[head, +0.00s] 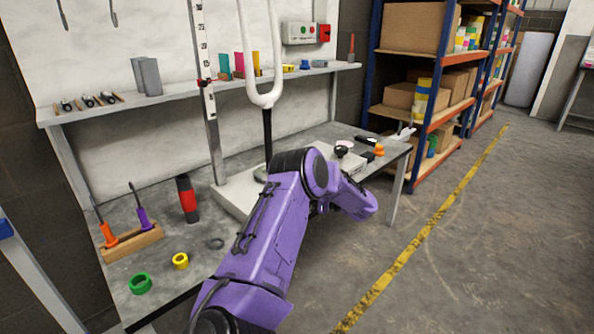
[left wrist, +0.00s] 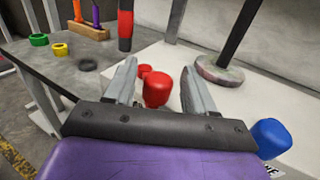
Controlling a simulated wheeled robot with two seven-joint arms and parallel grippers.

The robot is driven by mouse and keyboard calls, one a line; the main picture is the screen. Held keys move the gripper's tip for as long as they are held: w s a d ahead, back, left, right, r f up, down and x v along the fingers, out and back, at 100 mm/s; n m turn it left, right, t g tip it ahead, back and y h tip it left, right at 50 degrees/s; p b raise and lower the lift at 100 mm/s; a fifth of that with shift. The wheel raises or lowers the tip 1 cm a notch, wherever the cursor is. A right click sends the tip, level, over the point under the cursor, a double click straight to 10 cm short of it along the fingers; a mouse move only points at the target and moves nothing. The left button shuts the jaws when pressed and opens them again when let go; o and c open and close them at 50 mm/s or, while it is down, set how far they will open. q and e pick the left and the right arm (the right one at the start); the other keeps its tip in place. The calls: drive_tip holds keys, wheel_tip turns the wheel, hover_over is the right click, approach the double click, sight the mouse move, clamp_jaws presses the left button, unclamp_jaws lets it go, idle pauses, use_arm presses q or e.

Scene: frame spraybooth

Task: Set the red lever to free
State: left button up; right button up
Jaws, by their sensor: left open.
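The red lever's rounded knob (left wrist: 157,88) shows in the left wrist view, with a smaller red piece (left wrist: 145,70) just behind it. My left gripper (left wrist: 159,68) is open, and the knob appears between its two grey fingers. There is a visible gap on each side; I cannot tell how deep the knob sits between them. A blue knob (left wrist: 270,137) is to the right, outside the fingers. The lever and left gripper are hidden in the head view behind my purple arm. I see no free marking. My right gripper is in neither view.
The white base plate (head: 228,197) and dark post hold up a white frame (head: 265,95). A red-black cylinder (head: 187,198), a screwdriver rack (head: 132,242) and green (head: 140,284) and yellow (head: 180,261) rings are on the bench's left. A shelf (head: 190,90) runs above.

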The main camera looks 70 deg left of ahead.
use_arm(q)
drive_tip(key=v, duration=1)
drive_tip(key=shift+d+b, duration=0.15)
drive_tip(key=shift+b, duration=0.15)
drive_tip(key=shift+w, duration=0.15)
